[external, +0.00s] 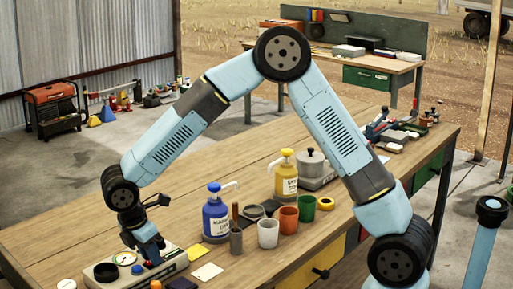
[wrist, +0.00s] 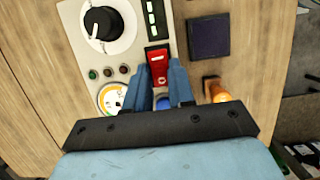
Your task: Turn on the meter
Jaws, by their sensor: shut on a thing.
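The meter is a beige box (external: 106,273) on the near left of the workbench. In the wrist view its panel (wrist: 70,14) carries a black knob on a white dial (wrist: 101,24), a round gauge (wrist: 113,97), a blue button (wrist: 138,102) and a red rocker switch (wrist: 157,54). My gripper (external: 151,259) points down over the meter. In the wrist view its blue fingers (wrist: 160,72) are shut on the lower end of the red switch, one on each side. The fingers hide part of the switch and the blue button.
A blue pump bottle (external: 216,218), cups (external: 268,233) and a yellow pump bottle (external: 286,180) stand to the right.

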